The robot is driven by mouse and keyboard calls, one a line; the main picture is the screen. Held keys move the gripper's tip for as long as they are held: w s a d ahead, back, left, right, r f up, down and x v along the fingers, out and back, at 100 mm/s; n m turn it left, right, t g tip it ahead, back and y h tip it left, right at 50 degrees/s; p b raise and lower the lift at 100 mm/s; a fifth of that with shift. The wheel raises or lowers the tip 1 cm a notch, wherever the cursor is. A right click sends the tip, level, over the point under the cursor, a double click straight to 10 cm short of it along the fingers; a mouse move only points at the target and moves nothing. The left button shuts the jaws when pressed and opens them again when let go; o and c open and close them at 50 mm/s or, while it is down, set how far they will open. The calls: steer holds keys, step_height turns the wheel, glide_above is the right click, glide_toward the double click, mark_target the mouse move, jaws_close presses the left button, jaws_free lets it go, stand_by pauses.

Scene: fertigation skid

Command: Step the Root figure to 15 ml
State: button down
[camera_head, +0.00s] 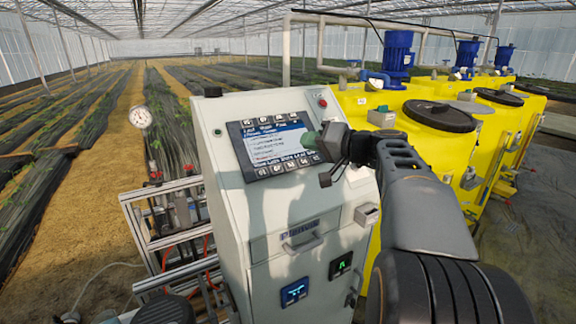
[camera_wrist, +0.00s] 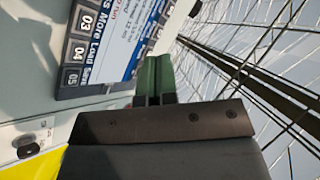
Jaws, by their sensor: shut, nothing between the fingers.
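The control panel screen (camera_head: 278,143) is set in the upper front of a pale grey cabinet (camera_head: 250,215). It shows a blue header and lines of text too small to read, with rows of dark keys along its top and bottom. My gripper (camera_head: 308,138) is shut and empty, its green fingertips at the right edge of the screen. In the wrist view the shut fingers (camera_wrist: 154,80) lie over the edge of the panel (camera_wrist: 110,40). Dark keys (camera_wrist: 79,50) numbered 03, 04 and 05 show there, beside words including "More", "Load" and "Save". No Root figure is readable.
A red button (camera_head: 322,102) is at the cabinet's upper right. Yellow tanks (camera_head: 440,150) with blue motors (camera_head: 398,50) stand to the right. A pressure gauge (camera_head: 140,117) and a metal pipe frame (camera_head: 165,215) are at the left. Planted rows lie beyond.

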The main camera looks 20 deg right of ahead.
mark_target(291, 165)
steer(key=shift+s+d+f+n, duration=0.1)
steer(key=shift+d+n, duration=0.05)
steer(key=shift+n, duration=1.35)
steer(key=shift+d+f+n, duration=0.1)
steer(key=shift+n, duration=1.4)
steer(key=shift+r, duration=0.1)
steer(key=shift+w+a+f+b, duration=0.25)
steer(key=shift+w+f+b, duration=0.1)
steer(key=shift+w+f, duration=1.25)
steer(key=shift+w+a+f+b, duration=0.2)
steer(key=shift+w+f+b, duration=0.1)
steer(key=shift+w+f, duration=1.25)
steer(key=shift+s+f, duration=0.15)
steer(key=shift+s, duration=0.05)
steer(key=shift+f, duration=0.1)
